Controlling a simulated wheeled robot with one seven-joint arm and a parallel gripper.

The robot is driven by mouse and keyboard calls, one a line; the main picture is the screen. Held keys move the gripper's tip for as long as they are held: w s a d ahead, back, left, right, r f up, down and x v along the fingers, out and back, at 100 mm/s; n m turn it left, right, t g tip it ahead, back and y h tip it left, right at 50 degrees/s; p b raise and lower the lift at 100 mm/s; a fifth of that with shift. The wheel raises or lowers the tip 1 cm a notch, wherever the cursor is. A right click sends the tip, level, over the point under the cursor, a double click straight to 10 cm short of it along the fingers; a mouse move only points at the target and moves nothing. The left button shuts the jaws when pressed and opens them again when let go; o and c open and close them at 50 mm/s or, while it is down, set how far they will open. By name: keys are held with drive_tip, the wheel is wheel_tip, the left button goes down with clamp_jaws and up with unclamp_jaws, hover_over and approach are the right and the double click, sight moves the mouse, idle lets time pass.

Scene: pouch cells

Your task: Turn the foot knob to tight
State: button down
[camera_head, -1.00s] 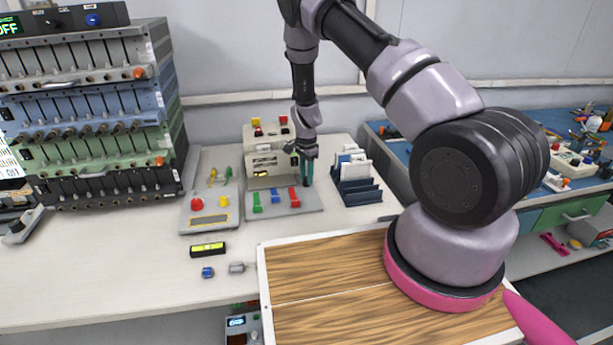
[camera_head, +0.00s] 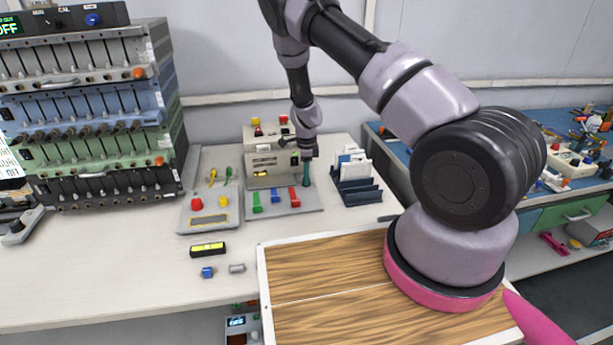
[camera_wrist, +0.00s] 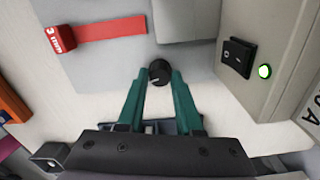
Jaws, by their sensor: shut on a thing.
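The foot knob (camera_wrist: 159,72) is a small round black knob on the light base plate (camera_wrist: 100,62), with a pale mark on its top in the wrist view. My gripper (camera_wrist: 158,80) has teal fingers. Their tips are shut on the knob, one on each side. In the head view my gripper (camera_head: 307,183) points down at the right end of the machine's base plate (camera_head: 313,205). The knob itself is hidden there behind the fingers.
A red tab marked "3" (camera_wrist: 95,33) lies beside the knob. The machine housing (camera_wrist: 262,55), with a black switch (camera_wrist: 237,57) and a lit green lamp (camera_wrist: 264,71), stands close on the other side. A blue rack (camera_head: 358,192) stands right of the gripper.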

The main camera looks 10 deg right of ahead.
idle(0.4)
drive_tip(key=c, duration=0.6)
unclamp_jaws()
drive_tip(key=shift+r, duration=0.1)
wheel_tip(320, 180, up, 11)
drive_tip(key=shift+f, duration=0.2)
